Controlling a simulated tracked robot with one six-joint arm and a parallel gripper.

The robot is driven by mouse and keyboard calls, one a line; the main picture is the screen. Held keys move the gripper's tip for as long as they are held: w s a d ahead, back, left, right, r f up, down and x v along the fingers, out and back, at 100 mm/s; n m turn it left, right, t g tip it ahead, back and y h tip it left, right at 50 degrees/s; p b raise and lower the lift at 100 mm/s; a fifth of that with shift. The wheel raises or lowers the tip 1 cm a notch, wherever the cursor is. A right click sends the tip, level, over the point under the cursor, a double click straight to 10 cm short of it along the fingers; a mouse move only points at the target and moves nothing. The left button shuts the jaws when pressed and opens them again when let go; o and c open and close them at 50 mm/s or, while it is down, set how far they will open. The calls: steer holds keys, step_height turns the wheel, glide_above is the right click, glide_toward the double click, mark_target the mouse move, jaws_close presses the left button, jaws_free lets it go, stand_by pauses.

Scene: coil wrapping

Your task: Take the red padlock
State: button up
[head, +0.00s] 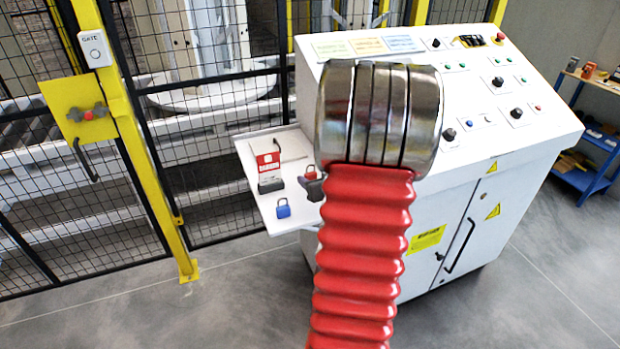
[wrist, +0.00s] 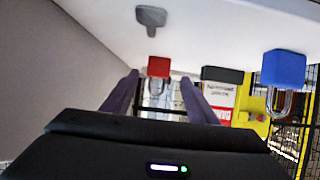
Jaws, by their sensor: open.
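The red padlock (head: 311,171) stands on the white side shelf (head: 283,229) of the control desk, close to my red arm. In the wrist view, which looks upside down, the red padlock (wrist: 158,67) shows between and beyond the tips of my gripper (wrist: 160,80). The two purple-grey fingers are apart with nothing held between them. I cannot tell how far the padlock is from the tips. In the head view my gripper is mostly or wholly hidden behind my arm.
A blue padlock (head: 283,208) and a red-and-white danger tag (head: 267,162) on a black block share the shelf. A grey piece (wrist: 150,17) lies near the red padlock. A yellow-framed mesh fence (head: 210,140) stands at left. The control desk (head: 480,150) rises at right.

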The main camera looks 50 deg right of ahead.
mark_target(311, 175)
steer(key=shift+w+d+f, duration=0.1)
stand_by(0.3)
steer(key=shift+x, duration=2.55)
steer(key=shift+f, duration=0.1)
steer(key=shift+c, duration=0.4)
steer(key=c, duration=1.2)
steer(key=shift+o, duration=0.2)
step_height(311, 175, up, 10)
steer(key=shift+r, duration=0.1)
